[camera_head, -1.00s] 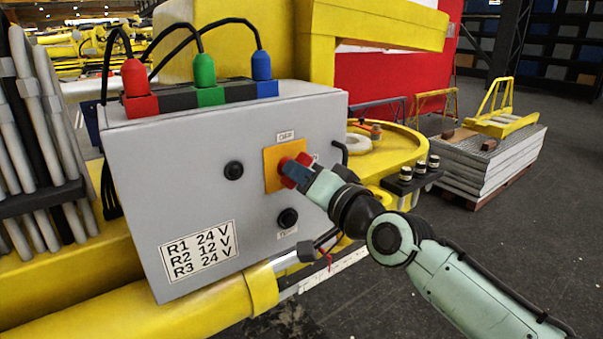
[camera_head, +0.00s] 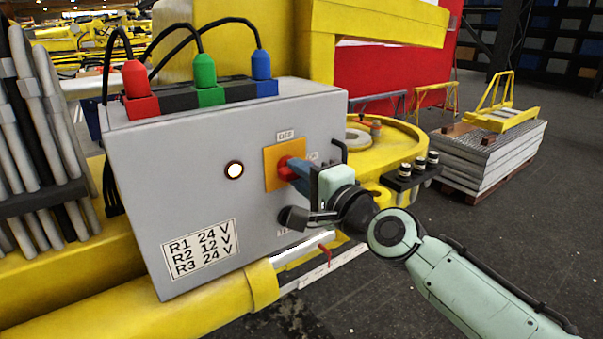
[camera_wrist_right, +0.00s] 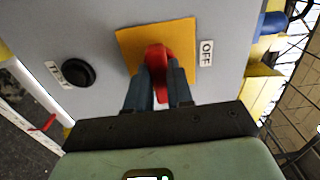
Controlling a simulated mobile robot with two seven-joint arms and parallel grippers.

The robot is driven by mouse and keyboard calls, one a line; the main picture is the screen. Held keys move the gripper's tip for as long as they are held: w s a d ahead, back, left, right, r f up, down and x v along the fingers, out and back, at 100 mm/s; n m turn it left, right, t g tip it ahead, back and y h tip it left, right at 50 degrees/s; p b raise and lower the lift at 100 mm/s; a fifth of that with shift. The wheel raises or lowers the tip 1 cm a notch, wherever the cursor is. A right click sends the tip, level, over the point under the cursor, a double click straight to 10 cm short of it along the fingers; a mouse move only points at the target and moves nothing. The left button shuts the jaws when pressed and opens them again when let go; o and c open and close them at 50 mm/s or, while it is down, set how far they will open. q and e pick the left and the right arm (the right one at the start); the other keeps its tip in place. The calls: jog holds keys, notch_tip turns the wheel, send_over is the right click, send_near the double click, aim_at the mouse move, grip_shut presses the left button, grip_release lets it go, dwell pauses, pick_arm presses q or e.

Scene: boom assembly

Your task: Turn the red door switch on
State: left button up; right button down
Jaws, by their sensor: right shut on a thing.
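The red door switch (camera_head: 288,169) sits on a yellow-orange square plate (camera_head: 270,160) on the front of the grey control box (camera_head: 190,150). An OFF label (camera_head: 286,136) is above the plate. My right gripper (camera_head: 299,174) comes in from the right, its blue-grey fingers at the switch. In the right wrist view the red switch (camera_wrist_right: 159,66) stands between the two fingers of my right gripper (camera_wrist_right: 160,82), which is shut on it. The gripper partly hides the label right of the plate. My left gripper is not in view.
A round indicator (camera_head: 234,170) on the box glows. A black knob (camera_head: 290,217) is below the switch, partly behind my gripper. Red, green and blue plugs (camera_head: 204,70) with cables stand on top. A pallet stack (camera_head: 490,150) is at the right.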

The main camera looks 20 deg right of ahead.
dwell(0.6)
jog(key=c, duration=1)
grip_release()
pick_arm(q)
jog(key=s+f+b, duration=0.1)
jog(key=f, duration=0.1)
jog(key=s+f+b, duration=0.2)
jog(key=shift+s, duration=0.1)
pick_arm(e)
jog(key=v, duration=1.3)
jog(key=shift+s, duration=0.2)
